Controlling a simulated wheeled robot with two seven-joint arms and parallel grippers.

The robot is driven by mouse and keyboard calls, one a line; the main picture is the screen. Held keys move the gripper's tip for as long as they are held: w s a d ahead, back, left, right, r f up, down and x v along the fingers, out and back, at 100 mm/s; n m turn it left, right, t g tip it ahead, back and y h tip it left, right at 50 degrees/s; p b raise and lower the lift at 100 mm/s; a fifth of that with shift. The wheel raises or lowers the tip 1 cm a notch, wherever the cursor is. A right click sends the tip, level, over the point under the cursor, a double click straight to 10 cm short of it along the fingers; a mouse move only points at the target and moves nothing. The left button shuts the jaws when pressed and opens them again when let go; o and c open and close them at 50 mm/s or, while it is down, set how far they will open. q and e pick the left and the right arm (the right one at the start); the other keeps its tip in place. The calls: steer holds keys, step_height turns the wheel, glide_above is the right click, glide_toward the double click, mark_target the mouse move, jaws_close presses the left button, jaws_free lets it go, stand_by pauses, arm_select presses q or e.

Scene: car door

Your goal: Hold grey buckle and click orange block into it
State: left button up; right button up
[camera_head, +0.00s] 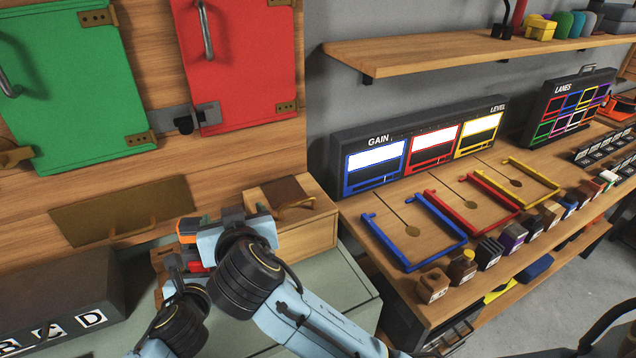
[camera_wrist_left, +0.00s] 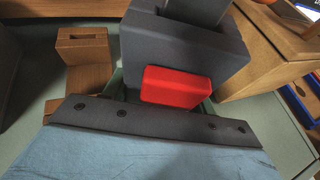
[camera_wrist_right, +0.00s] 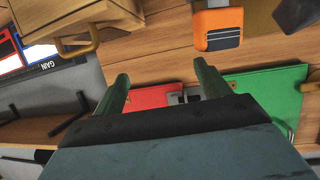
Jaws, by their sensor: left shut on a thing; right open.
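The grey buckle (camera_wrist_left: 180,50) with its red button (camera_wrist_left: 175,87) fills the upper middle of the left wrist view. My left gripper (camera_wrist_left: 160,100) is shut on it; the fingers are mostly hidden. A dark grey plate (camera_wrist_left: 196,10) stands in the slot at the buckle's top; its far end is out of view. The orange block (camera_wrist_right: 218,27) shows in the right wrist view, and as a small orange patch in the head view (camera_head: 187,238), above the red button. My right gripper (camera_wrist_right: 165,85) is open and empty, apart from the block. How deep the plate sits is unclear.
A slotted wooden stand (camera_wrist_left: 88,48) is beside the buckle. A wooden box (camera_head: 305,225) with a handle stands right of my grippers. Green (camera_head: 75,90) and red (camera_head: 240,60) doors are on the wall behind. A dark lettered box (camera_head: 60,300) stands left.

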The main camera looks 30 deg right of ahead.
mark_target(193, 239)
arm_select(q)
steer(key=shift+r, duration=0.1)
arm_select(e)
steer(key=s+d+f+n+y, duration=0.1)
steer(key=s+d, duration=0.3)
steer(key=d, duration=0.3)
steer(key=s+d+f+y, duration=0.1)
steer(key=s+d, duration=0.2)
steer(key=d, duration=0.3)
arm_select(q)
step_height(193, 239, up, 10)
steer(key=p, duration=1)
arm_select(e)
step_height(193, 239, up, 10)
steer(key=shift+a, duration=0.15)
steer(key=shift+f, duration=0.1)
